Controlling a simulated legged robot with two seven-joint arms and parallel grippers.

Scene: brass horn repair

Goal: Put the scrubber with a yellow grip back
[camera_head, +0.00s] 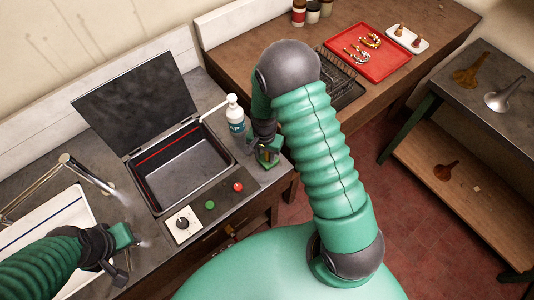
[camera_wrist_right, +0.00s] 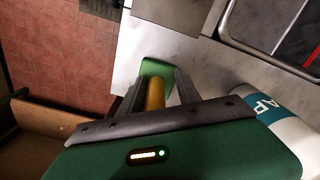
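The scrubber has a green pad (camera_wrist_right: 157,68) and a yellow grip (camera_wrist_right: 155,95), seen in the right wrist view. Its grip stands between the two dark fingers of my right gripper (camera_wrist_right: 158,88), which are drawn in close on it. In the head view my right gripper (camera_head: 267,152) is at the right end of the grey counter, beside the white bottle, with a little of the scrubber's yellow and green showing. Whether the pad touches the counter is hard to tell. My left gripper (camera_head: 132,256) is over the counter at lower left, fingers apart and empty.
A white bottle (camera_head: 235,114) stands close left of my right gripper. A sunken basin (camera_head: 184,168) with a raised dark lid (camera_head: 136,102) lies further left. A panel with a dial (camera_head: 183,224) fronts it. A red tray (camera_head: 369,53) is on the brown table behind.

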